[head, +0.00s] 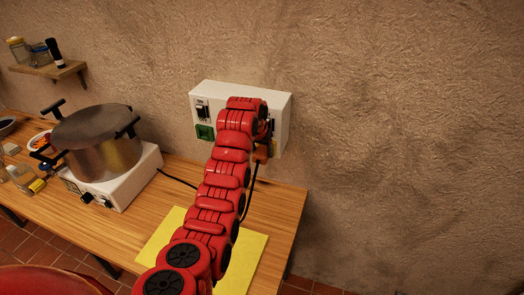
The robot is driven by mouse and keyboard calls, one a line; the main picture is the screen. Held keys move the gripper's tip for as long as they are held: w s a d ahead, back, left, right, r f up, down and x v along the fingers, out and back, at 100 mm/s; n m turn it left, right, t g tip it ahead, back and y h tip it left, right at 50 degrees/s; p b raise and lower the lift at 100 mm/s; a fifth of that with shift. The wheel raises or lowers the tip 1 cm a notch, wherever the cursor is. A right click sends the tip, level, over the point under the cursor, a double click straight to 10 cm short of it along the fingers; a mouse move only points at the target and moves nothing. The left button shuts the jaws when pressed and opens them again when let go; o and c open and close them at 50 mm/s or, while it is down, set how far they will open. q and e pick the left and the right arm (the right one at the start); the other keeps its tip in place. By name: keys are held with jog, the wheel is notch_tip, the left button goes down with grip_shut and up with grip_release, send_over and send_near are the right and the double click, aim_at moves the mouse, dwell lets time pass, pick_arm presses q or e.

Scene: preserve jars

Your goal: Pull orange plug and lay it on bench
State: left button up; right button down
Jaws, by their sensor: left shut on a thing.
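The orange plug (262,152) shows as a small orange-brown piece at the right side of the white wall panel (272,103). A dark cable (250,188) hangs below it, partly behind my left arm. My red left arm reaches up from the bottom to the panel. My left gripper (266,138) is at the panel's right part, shut on the plug; its fingers are mostly hidden by the arm. I cannot tell how far the plug sits in its socket. The wooden bench (285,205) stands below the panel. My right gripper is not in view.
A yellow sheet (250,255) lies on the bench under my arm. A large steel pot (103,150) stands on a white hotplate (125,190) at the left. Several jars and a bowl are at the far left. A small shelf (45,70) hangs above. The bench ends at the right.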

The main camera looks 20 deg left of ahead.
aim_at(259, 156)
pick_arm(q)
grip_shut()
jog(key=shift+s+f, duration=0.15)
jog(key=shift+s, duration=0.2)
jog(key=shift+s+b, duration=0.3)
jog(key=shift+s, duration=0.8)
jog(key=shift+s, duration=0.1)
